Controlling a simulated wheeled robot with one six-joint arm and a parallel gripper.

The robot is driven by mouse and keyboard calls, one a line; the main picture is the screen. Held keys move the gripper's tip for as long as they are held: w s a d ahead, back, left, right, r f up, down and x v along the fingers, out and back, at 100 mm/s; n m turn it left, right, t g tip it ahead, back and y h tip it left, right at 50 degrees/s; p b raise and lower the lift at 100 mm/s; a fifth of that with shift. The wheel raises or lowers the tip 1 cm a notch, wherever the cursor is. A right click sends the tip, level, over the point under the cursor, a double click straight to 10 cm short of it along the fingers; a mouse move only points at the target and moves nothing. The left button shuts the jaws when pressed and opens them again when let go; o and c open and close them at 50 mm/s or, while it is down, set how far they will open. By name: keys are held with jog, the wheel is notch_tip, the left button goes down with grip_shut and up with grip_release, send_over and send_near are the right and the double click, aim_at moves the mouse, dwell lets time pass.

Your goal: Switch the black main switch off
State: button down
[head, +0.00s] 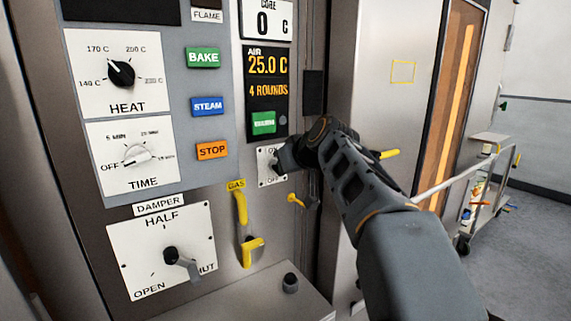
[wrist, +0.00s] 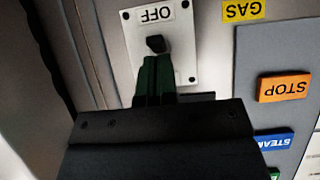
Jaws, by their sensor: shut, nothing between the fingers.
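The black main switch (wrist: 157,44) shows in the wrist view, which is upside down. It sits on a white plate (wrist: 184,65), close to the OFF label. Whether it is set to ON or OFF I cannot tell for sure. In the head view, the same plate (head: 264,168) has ON above and OFF below, and my gripper covers most of the switch. My gripper (head: 280,157) is shut and empty in front of the plate. Its green fingertips (wrist: 154,66) are right beside the switch, on the ON side. The ON label is hidden in the wrist view. Contact is unclear.
Left of the plate are the orange STOP button (head: 212,150), blue STEAM button (head: 207,106) and green BAKE button (head: 203,58). The yellow gas lever (head: 241,208) and damper handle (head: 180,260) stick out below. A trolley (head: 487,190) stands at the right.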

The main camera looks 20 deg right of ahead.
jog(key=shift+r, duration=0.4)
jog(key=w+r+p+v, duration=0.1)
jog(key=p+v, duration=0.1)
jog(key=v, duration=1.1)
jog(key=shift+r, duration=0.2)
jog(key=shift+s, duration=0.1)
